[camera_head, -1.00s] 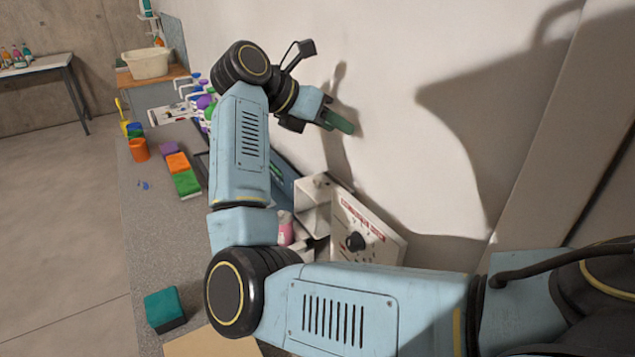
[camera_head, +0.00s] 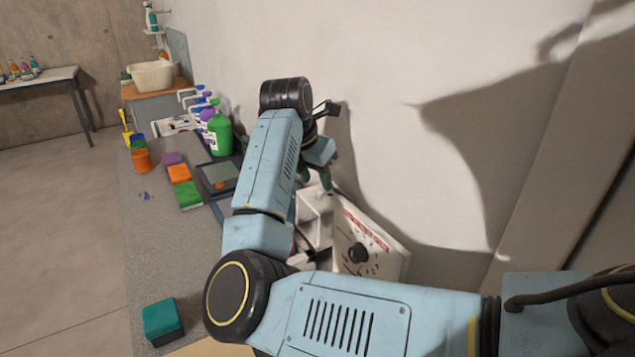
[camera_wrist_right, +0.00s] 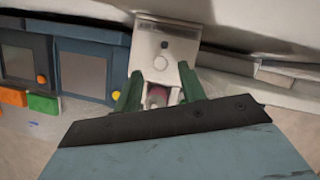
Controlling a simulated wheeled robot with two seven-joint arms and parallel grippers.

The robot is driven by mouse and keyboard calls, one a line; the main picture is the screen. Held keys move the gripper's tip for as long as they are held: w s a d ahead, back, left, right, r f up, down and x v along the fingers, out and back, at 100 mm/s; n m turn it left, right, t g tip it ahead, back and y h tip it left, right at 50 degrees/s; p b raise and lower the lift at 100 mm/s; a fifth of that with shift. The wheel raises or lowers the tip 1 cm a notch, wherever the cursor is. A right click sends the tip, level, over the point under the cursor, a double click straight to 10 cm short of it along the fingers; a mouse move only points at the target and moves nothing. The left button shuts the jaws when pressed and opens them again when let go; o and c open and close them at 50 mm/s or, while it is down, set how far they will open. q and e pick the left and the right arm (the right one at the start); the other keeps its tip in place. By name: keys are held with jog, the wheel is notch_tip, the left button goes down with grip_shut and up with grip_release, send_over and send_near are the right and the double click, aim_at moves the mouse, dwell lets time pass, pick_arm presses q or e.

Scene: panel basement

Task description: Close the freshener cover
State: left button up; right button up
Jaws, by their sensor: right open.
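The freshener (camera_head: 315,207) is a white box beside the wall, partly hidden behind my right arm in the head view. In the right wrist view it shows as a white housing (camera_wrist_right: 167,45) with a small dark round spot and a pinkish item low inside. A white panel (camera_head: 350,228) with red markings and a black knob adjoins it in the head view; I cannot tell whether this is its cover. My right gripper (camera_head: 322,183) is just above the box, its dark green fingers pointing down. In the wrist view the open fingers (camera_wrist_right: 160,73) frame the housing's lower part; contact is unclear.
Several bottles, including a green one (camera_head: 219,132), stand farther along the counter (camera_head: 165,245). Sponges (camera_head: 188,195) and a dark framed tray (camera_head: 222,178) lie nearer. The wall closely borders the right side.

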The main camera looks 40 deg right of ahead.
jog(key=shift+x, duration=1.25)
grip_shut()
